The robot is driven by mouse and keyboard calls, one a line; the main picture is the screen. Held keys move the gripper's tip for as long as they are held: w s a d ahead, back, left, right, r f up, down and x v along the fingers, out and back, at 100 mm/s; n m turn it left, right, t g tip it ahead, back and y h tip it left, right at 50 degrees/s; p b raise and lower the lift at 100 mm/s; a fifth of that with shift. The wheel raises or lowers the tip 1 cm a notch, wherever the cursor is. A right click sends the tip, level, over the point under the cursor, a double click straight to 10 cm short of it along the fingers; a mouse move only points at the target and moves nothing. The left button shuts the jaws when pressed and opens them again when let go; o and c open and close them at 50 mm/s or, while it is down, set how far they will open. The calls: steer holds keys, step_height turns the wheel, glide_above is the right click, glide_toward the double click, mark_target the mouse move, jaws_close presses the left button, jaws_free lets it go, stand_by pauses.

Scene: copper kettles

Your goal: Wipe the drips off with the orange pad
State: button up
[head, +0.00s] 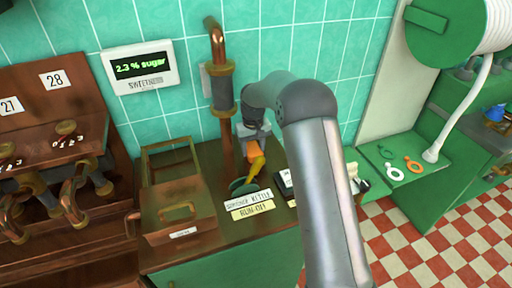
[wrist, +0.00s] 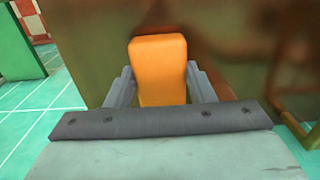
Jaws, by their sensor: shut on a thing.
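My gripper (head: 253,133) is shut on the orange pad, just right of the vertical copper pipe (head: 222,100) in the head view. In the wrist view the orange pad (wrist: 158,70) stands up between the two grey fingers. A blurred brown copper surface (wrist: 225,45) lies close behind it; whether the pad touches it I cannot tell. In the head view a yellow piece (head: 257,166) shows just below the gripper, above a small dark green dish (head: 243,187). I cannot make out any drips in either view.
A copper box with a raised frame (head: 178,210) stands left of the pipe on the green cabinet (head: 225,265). Labels (head: 250,204) lie at its front, one reading "RUN-OFF". A green bench (head: 400,190) holds rings at right.

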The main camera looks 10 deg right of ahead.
mark_target(275, 150)
steer(key=shift+w+d+f, duration=0.1)
steer(key=shift+w+d, duration=0.2)
steer(key=shift+d, duration=1.05)
steer(key=shift+w+d+f, duration=0.1)
steer(key=shift+w+d, duration=0.25)
steer(key=shift+d, duration=1)
steer(key=shift+w+d+f, duration=0.1)
steer(key=shift+w+d, duration=0.2)
steer(key=shift+d, duration=1.05)
steer(key=shift+r, duration=0.15)
steer(key=shift+w+d+r+p, duration=0.1)
steer(key=shift+r+p, duration=0.4)
steer(key=shift+r, duration=0.1)
steer(key=shift+r+p, duration=1.25)
steer(key=shift+r, duration=1.1)
steer(key=shift+r, duration=0.1)
steer(key=shift+r+p, duration=0.9)
steer(key=shift+r, duration=0.55)
